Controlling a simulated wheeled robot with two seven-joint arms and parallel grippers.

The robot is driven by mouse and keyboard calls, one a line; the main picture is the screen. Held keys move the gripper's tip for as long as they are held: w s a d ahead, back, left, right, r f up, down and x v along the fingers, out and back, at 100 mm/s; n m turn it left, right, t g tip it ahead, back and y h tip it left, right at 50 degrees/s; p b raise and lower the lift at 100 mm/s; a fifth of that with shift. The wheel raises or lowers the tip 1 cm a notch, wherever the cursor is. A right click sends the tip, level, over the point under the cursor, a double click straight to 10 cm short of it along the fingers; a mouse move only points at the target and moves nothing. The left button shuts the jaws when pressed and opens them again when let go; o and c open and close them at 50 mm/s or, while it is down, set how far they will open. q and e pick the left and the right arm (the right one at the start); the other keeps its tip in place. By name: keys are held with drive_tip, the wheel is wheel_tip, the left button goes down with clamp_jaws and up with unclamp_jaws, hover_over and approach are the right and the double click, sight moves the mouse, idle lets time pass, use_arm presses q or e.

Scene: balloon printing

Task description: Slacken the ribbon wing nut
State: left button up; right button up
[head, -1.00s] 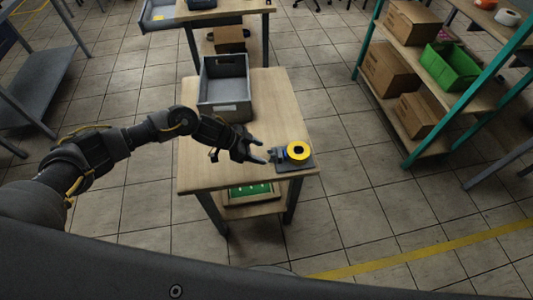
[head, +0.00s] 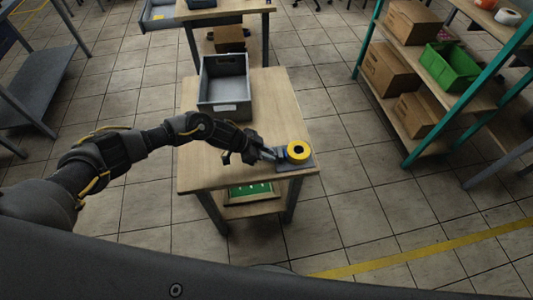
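A yellow ring-shaped ribbon roll (head: 298,151) sits on a small dark base (head: 304,165) at the right edge of the wooden table. A small blue-grey part shows at the roll's left side; the wing nut itself is too small to make out. My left gripper (head: 272,154) reaches in from the left, with its fingertips right at the left side of the roll's holder. They overlap the blue-grey part in the picture. I cannot tell whether they touch it or are closed on it. My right gripper is not in view.
A grey open bin (head: 225,107) stands at the back of the wooden table (head: 210,177). A green tray (head: 248,189) lies on the shelf below. Shelving with cardboard boxes (head: 389,70) and a green crate (head: 444,62) stands at the right. The table's left front is clear.

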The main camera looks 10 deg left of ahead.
use_arm(q)
drive_tip(key=shift+s+f, duration=0.15)
drive_tip(key=shift+s, duration=0.05)
clamp_jaws()
drive_tip(key=shift+s+f, duration=0.15)
drive_tip(key=shift+f, duration=0.05)
idle(0.7)
drive_tip(key=o, duration=1)
unclamp_jaws()
drive_tip(key=shift+r, duration=0.15)
drive_tip(key=shift+r, duration=0.1)
drive_tip(key=v, duration=1)
drive_tip(key=shift+a+r+b, duration=0.25)
drive_tip(key=shift+a+b, duration=0.05)
